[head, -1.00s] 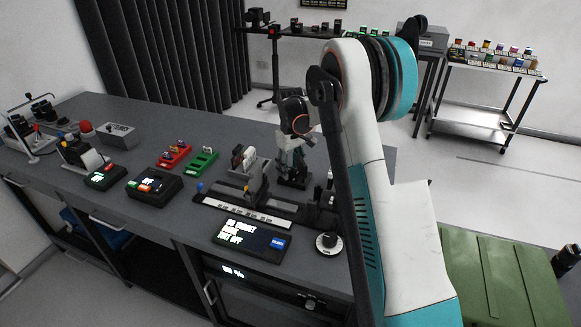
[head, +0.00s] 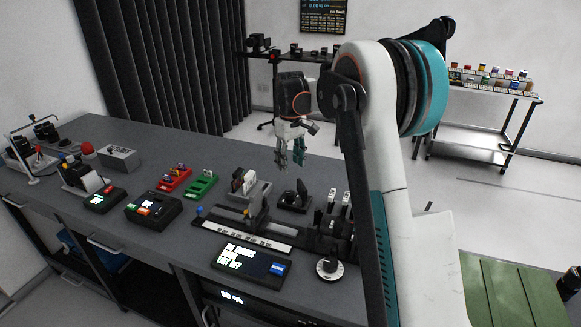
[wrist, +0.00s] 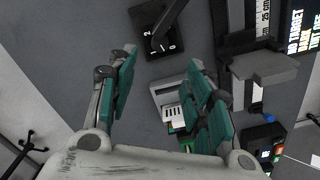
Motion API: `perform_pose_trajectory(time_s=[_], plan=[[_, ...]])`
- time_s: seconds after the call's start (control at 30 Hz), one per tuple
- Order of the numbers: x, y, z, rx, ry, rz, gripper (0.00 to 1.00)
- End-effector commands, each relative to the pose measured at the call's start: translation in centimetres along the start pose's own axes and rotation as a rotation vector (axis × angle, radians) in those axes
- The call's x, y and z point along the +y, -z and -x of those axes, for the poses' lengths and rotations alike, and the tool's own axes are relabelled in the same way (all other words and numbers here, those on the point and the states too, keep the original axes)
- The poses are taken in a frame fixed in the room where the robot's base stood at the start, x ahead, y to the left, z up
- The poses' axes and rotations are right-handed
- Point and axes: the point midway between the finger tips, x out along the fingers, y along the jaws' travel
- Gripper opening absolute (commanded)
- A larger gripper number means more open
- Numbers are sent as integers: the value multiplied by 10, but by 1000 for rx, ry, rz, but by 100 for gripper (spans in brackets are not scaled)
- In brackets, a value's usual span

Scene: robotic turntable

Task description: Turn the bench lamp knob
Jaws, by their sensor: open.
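A round black knob on a pale dial (head: 327,267) sits near the bench's front right edge; I cannot read whether it is the bench lamp knob. Farther back, a black switch block with a lever (head: 293,200) stands on the bench. In the wrist view, this lever block (wrist: 152,28) bears the marks 0, 1 and 2 and lies just beyond the fingertips. My gripper (head: 290,154) hangs fingers down above and behind the block, apart from it. In the wrist view my gripper (wrist: 165,75) is open, with nothing between its teal fingers.
A grey tray with pale items (head: 252,190) stands left of the lever block. A slide rail with a scale (head: 240,230) and a lit display (head: 250,262) lie in front. Upright parts (head: 338,205) stand to the right. Red (head: 174,180) and green trays (head: 202,184) lie left.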

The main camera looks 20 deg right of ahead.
Motion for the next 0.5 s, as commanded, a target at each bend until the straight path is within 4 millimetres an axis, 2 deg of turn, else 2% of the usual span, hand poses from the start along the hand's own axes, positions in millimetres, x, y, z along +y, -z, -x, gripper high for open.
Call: perform_pose_trajectory(time_s=[0.27, 0.5], plan=[[0, 0, 1, 0, 0, 5, 46], [0, 1, 17, 0, 0, 177, 46]])
